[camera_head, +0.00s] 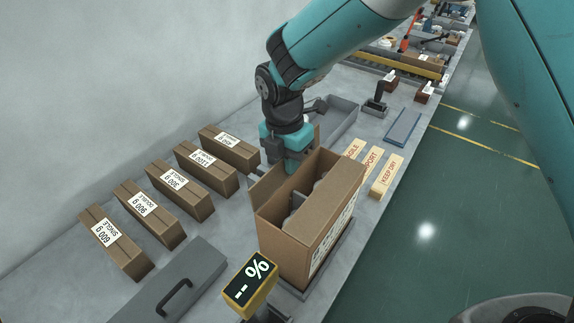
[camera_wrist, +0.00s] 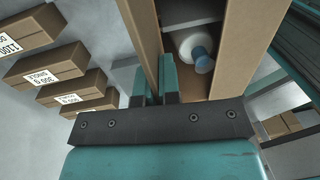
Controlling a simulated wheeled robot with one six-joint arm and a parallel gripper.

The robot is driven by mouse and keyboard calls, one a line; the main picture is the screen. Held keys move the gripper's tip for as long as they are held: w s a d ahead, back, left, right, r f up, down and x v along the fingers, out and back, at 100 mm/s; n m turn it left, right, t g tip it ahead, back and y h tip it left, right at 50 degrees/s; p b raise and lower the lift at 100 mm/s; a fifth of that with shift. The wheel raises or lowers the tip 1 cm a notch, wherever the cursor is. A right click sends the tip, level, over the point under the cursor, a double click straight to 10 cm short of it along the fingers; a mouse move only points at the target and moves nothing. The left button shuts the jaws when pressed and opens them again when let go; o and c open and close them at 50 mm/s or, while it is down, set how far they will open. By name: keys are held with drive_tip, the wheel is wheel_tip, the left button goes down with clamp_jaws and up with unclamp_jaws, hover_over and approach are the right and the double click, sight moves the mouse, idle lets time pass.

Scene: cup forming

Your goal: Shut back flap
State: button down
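The open cardboard box (camera_head: 308,229) stands on the bench, with a grey divider and contents inside. A flap (camera_head: 268,188) sticks outward on its left side. Another panel (camera_head: 317,143) rises behind my gripper at the far end. My gripper (camera_head: 294,168) points down at the far left corner of the box, its fingertips partly hidden. In the wrist view, my gripper's teal fingers (camera_wrist: 154,84) are close together beside a cardboard panel (camera_wrist: 143,38). I cannot tell whether they hold its edge. A white bottle with a blue top (camera_wrist: 201,57) lies inside the box.
Several closed cartons (camera_head: 155,214) line the bench on the left. A grey panel with a handle (camera_head: 172,290) and a yellow-framed display (camera_head: 250,284) are in front. Label blocks (camera_head: 385,176) lie to the right, and a grey bin (camera_head: 338,119) stands behind.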

sight(293, 177)
drive_tip(key=t+y+b, duration=0.1)
drive_tip(key=b, duration=0.2)
drive_tip(key=d+f+t+y+b, duration=0.1)
drive_tip(key=b, duration=0.2)
drive_tip(key=shift+s+y, duration=0.35)
drive_tip(key=shift+y, duration=0.05)
drive_tip(key=b, duration=0.2)
drive_tip(key=t+y+b, duration=0.1)
drive_tip(key=b, duration=0.1)
drive_tip(key=t+y+b, duration=0.1)
drive_tip(key=b, duration=0.1)
drive_tip(key=shift+s+d+f, duration=0.25)
drive_tip(key=shift+d, duration=0.1)
drive_tip(key=t+y+b, duration=0.1)
drive_tip(key=b, duration=0.2)
drive_tip(key=t+y+b, duration=0.1)
drive_tip(key=b, duration=0.3)
drive_tip(key=d+y+b, duration=0.1)
drive_tip(key=y+b, duration=0.1)
drive_tip(key=b, duration=0.2)
drive_tip(key=shift+s+f+t, duration=0.25)
drive_tip(key=shift+s+t, duration=0.1)
drive_tip(key=shift+t, duration=0.05)
drive_tip(key=shift+r+b, duration=0.15)
drive_tip(key=shift+b, duration=0.9)
drive_tip(key=shift+r+t+y, duration=0.1)
drive_tip(key=shift+t+y, duration=0.2)
drive_tip(key=c, duration=1.3)
unclamp_jaws()
